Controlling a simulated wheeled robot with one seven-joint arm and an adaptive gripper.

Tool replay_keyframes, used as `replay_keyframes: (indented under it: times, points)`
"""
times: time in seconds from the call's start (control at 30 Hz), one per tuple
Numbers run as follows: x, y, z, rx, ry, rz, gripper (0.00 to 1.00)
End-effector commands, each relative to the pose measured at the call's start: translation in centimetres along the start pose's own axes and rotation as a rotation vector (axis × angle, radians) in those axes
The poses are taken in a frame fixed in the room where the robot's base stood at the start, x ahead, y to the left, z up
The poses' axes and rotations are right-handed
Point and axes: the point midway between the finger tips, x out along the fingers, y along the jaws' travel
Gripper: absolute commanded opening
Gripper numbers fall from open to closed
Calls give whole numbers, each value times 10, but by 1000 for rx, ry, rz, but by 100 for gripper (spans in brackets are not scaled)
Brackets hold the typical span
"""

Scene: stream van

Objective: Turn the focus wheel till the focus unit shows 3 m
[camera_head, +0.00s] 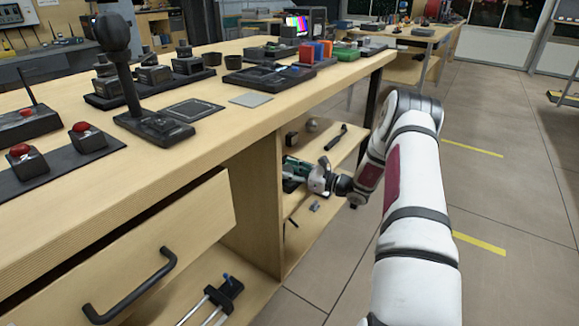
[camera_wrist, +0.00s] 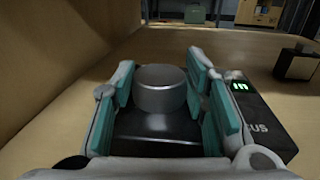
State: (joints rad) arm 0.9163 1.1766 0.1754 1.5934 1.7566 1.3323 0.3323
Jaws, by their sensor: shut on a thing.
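The focus wheel (camera_wrist: 160,88) is a squat silver-grey cylinder on top of the black focus unit (camera_wrist: 262,122). The unit has white lettering ending in "cus" and a small lit green display (camera_wrist: 240,86), too small to read surely. My gripper (camera_wrist: 161,84) is around the wheel, with its teal pads against its left and right sides. In the head view my gripper (camera_head: 305,174) reaches into the open shelf under the bench, and it hides the unit there.
The shelf board (camera_head: 318,158) also carries a small black box (camera_head: 291,138), a round grey thing (camera_head: 311,125) and a black handled thing (camera_head: 336,137). A shelf wall stands close on the left in the wrist view. A drawer (camera_head: 150,255) juts out at the lower left.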

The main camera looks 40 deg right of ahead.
Motion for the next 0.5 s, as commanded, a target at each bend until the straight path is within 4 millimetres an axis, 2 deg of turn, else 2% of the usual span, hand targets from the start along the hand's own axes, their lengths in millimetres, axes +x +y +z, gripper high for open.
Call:
replay_keyframes:
  times: [0.2,0.5]
  points:
    - [0,4,1,7,1,-128,13]
    - [0,4,-1,3,3,-146,13]
